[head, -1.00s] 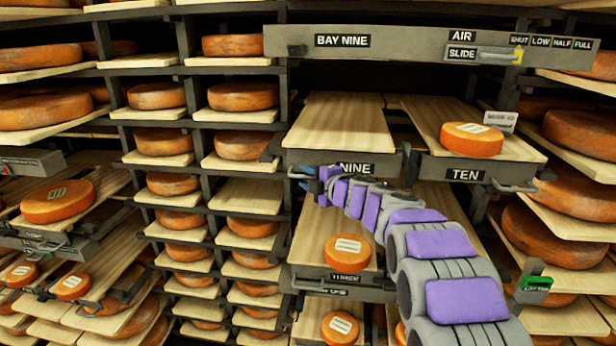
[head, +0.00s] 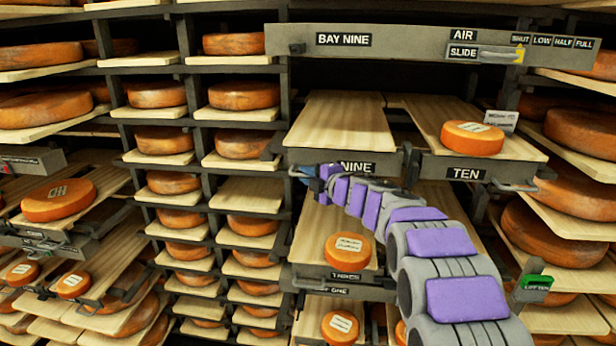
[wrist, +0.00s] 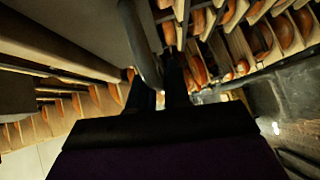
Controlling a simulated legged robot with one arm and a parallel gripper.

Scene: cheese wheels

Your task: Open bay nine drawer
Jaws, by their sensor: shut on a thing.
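The bay nine drawer (head: 330,160) is a dark-framed shelf with a NINE label on its front and a bare pale board (head: 342,125) on top. My gripper (head: 305,173) is at the left end of this drawer's front, just below its edge. It is shut on the drawer's handle, which my gripper mostly hides in the head view. In the wrist view a curved grey handle bar (wrist: 143,45) runs down to my dark fingers (wrist: 163,95). The drawer front (wrist: 80,35) fills the upper left there.
The BAY NINE beam (head: 400,45) with an AIR slide crosses above. Drawer ten (head: 490,168), with an orange cheese wheel (head: 472,138), is directly right. Drawer three (head: 345,278) with a wheel is below. Shelves of cheese surround both sides.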

